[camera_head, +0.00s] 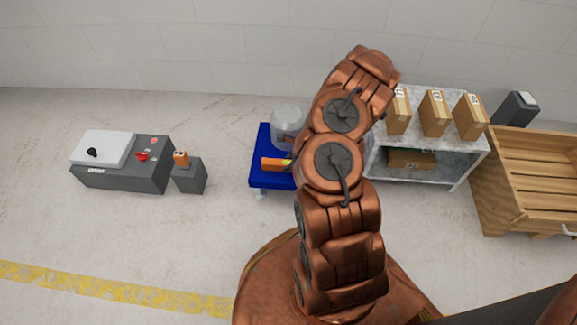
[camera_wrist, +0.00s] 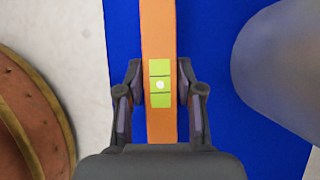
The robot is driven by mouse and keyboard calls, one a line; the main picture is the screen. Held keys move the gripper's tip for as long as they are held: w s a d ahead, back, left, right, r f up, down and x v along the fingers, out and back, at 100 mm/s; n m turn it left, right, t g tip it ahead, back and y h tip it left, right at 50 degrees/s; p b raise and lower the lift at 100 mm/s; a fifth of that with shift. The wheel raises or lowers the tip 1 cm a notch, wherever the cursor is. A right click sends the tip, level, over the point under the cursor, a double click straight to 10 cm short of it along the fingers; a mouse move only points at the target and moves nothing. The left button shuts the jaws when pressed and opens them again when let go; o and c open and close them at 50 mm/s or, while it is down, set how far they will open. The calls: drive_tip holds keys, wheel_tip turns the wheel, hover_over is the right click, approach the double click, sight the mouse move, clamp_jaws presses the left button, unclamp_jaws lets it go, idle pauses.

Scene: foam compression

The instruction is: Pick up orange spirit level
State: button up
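The orange spirit level (camera_wrist: 159,30) runs upright through the middle of the wrist view, with a yellow-green vial panel at its centre. It lies over the blue table top (camera_wrist: 232,30). My gripper (camera_wrist: 160,95) has one finger on each side of the level, near the vial panel. The fingers are apart, with narrow gaps showing between them and the level. In the head view the left end of the level (camera_head: 271,163) shows on the blue table (camera_head: 262,181); my arm hides the rest and my gripper.
A clear rounded container (camera_head: 287,122) stands behind the level; a large grey rounded object (camera_wrist: 285,65) is close on the right in the wrist view. A shelf with boxes (camera_head: 433,112) and a wooden crate (camera_head: 525,180) stand right. A grey machine (camera_head: 125,160) stands left.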

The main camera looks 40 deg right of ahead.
sight(284, 164)
clamp_jaws()
drive_tip(key=shift+r+p, duration=0.4)
drive_tip(key=shift+r, duration=0.15)
drive_tip(key=r+p, duration=0.1)
drive_tip(key=r, duration=0.1)
drive_tip(key=shift+s+a+r+p, duration=0.15)
drive_tip(key=shift+s+r+p, duration=0.2)
drive_tip(key=shift+r+p, duration=0.05)
drive_tip(key=s+a+r+p, duration=0.1)
drive_tip(key=s+a+p, duration=0.3)
drive_tip(key=s, duration=0.9)
drive_tip(key=a, duration=0.2)
drive_tip(key=shift+s+a, duration=0.35)
